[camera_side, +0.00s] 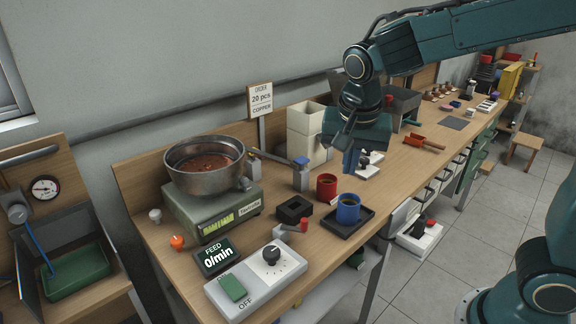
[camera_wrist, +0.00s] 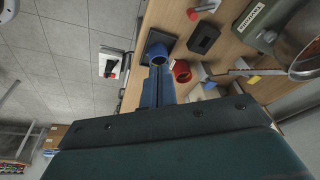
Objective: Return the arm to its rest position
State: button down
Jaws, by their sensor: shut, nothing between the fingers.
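My gripper (camera_side: 351,160) hangs from the teal arm above the bench, behind the red and blue cups in the side view. Its blue fingers are together and empty; they also show in the wrist view (camera_wrist: 158,84). The blue cup (camera_side: 348,208) stands upright on a black tray (camera_side: 368,217), with something yellowish inside. The red cup (camera_side: 327,186) stands upright to its left on the bench. In the wrist view the blue cup (camera_wrist: 158,53) appears just beyond the fingertips, and the red cup (camera_wrist: 181,71) lies to the right. Whether the fingers touch anything is hard to tell.
A steel bowl (camera_side: 204,166) with copper-coloured pieces sits on a scale (camera_side: 212,213) at the left. A feed display (camera_side: 216,257), a dial control box (camera_side: 258,283) and a black block (camera_side: 294,208) stand in front. Cream bins (camera_side: 306,132) stand close left of my gripper.

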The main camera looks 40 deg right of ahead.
jog(key=s+d+r+n+t+y, duration=0.1)
jog(key=s+n, duration=0.4)
jog(key=s, duration=0.3)
jog(key=s+d+r+n+t+y, duration=0.1)
jog(key=s+d+r+n+t, duration=0.1)
jog(key=s+n, duration=0.4)
jog(key=s, duration=0.3)
jog(key=shift+d+t, duration=0.15)
jog(key=shift+t, duration=0.15)
jog(key=c, duration=2)
grip_release()
jog(key=shift+r, duration=0.1)
jog(key=o, duration=0.6)
jog(key=shift+w+r, duration=0.1)
jog(key=shift+w, duration=0.1)
jog(key=w+a+r+n+g, duration=0.1)
jog(key=w+a+g, duration=0.15)
jog(key=w, duration=0.95)
jog(key=w+a+f+g, duration=0.1)
jog(key=w+f, duration=0.1)
jog(key=w, duration=0.2)
jog(key=w+a+f+g, duration=0.1)
jog(key=w+f, duration=0.1)
jog(key=w, duration=0.2)
jog(key=w+a+f+n+g, duration=0.1)
jog(key=w+a+f, duration=0.1)
jog(key=w+f, duration=0.1)
jog(key=shift+w, duration=0.8)
